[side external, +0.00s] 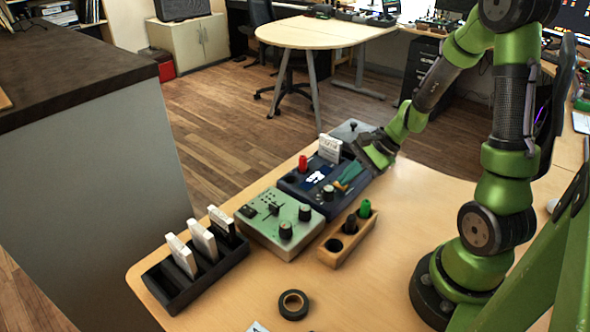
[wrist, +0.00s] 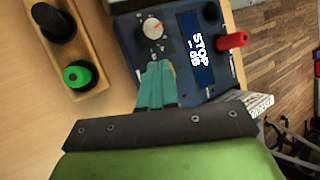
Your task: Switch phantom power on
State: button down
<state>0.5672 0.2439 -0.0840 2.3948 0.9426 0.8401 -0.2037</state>
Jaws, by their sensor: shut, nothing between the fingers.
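The dark blue box (side external: 296,184) stands on the table with a lit display (side external: 317,174), a knob and a red plug (side external: 303,162). In the wrist view the display (wrist: 196,50) reads STOP above smaller characters, beside a white-faced knob (wrist: 152,28). My gripper (side external: 347,178) is over this box, on the side away from the red plug. Its teal fingertips (wrist: 156,68) are together and empty, close to the panel below the knob. Contact cannot be told. The fingers hide part of the panel, and no switch marked phantom power can be read.
A grey-green box (side external: 272,237) with knobs and a slider stands beside it. A wooden holder (side external: 331,257) with black and green pegs is close in front. A black rack (side external: 171,297) with white cards is at the left. A tape roll (side external: 293,305) lies on open table.

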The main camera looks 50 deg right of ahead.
dwell(0.4)
jog(key=shift+r, duration=0.65)
notch_tip(320, 180, up, 6)
dwell(0.5)
jog(key=s+a+r+n+t+h, duration=0.1)
jog(key=s+a+r+n+h, duration=0.1)
jog(key=s+a+r+n, duration=0.5)
jog(key=a+r+n, duration=0.4)
jog(key=a+n, duration=0.1)
jog(key=n, duration=0.3)
jog(key=shift+s+t+h, duration=0.3)
jog(key=shift+s+h, duration=0.05)
jog(key=shift+h, duration=0.05)
